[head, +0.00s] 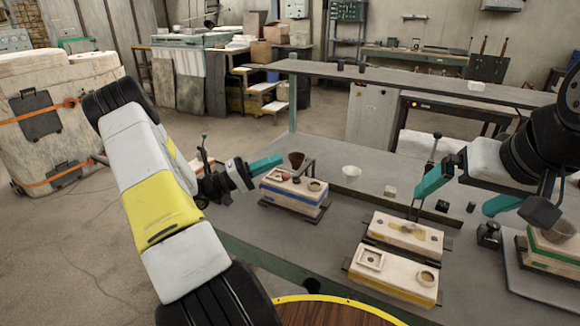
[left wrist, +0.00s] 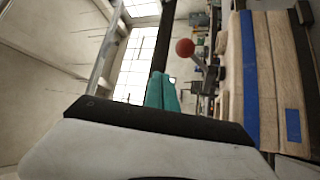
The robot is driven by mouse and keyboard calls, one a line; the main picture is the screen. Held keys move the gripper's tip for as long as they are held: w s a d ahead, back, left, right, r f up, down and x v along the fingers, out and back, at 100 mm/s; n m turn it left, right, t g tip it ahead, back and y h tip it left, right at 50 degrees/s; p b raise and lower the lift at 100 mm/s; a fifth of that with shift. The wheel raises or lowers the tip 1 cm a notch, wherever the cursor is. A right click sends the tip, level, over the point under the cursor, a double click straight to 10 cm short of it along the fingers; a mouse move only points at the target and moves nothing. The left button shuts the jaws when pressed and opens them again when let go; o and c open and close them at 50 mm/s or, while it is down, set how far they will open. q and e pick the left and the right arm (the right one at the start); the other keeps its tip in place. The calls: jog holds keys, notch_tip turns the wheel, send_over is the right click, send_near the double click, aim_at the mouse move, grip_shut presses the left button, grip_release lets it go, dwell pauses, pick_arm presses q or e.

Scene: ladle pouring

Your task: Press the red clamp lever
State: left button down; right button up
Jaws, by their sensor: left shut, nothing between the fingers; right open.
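The red clamp lever shows in the left wrist view as a red ball knob (left wrist: 185,47) on a metal stem, beside a pale block mold with a blue stripe (left wrist: 249,80). In the head view this mold (head: 293,194) stands on the table's left part; a small reddish spot on its top is too small to make out. My left gripper (head: 278,160) is shut and empty, just left of and above the mold. Its teal fingertips (left wrist: 162,92) appear apart from the knob. My right gripper (head: 468,190) is open, over the right part of the table.
Two pale molds (head: 407,235) (head: 393,276) stand at the front middle. Another mold (head: 553,255) stands at the right. A grey shelf (head: 400,80) runs along the back.

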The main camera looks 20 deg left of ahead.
pick_arm(q)
jog(key=s+a+f, duration=0.1)
jog(key=a+f, duration=0.5)
jog(key=a, duration=0.1)
jog(key=shift+a+f, duration=0.2)
jog(key=shift+f, duration=0.15)
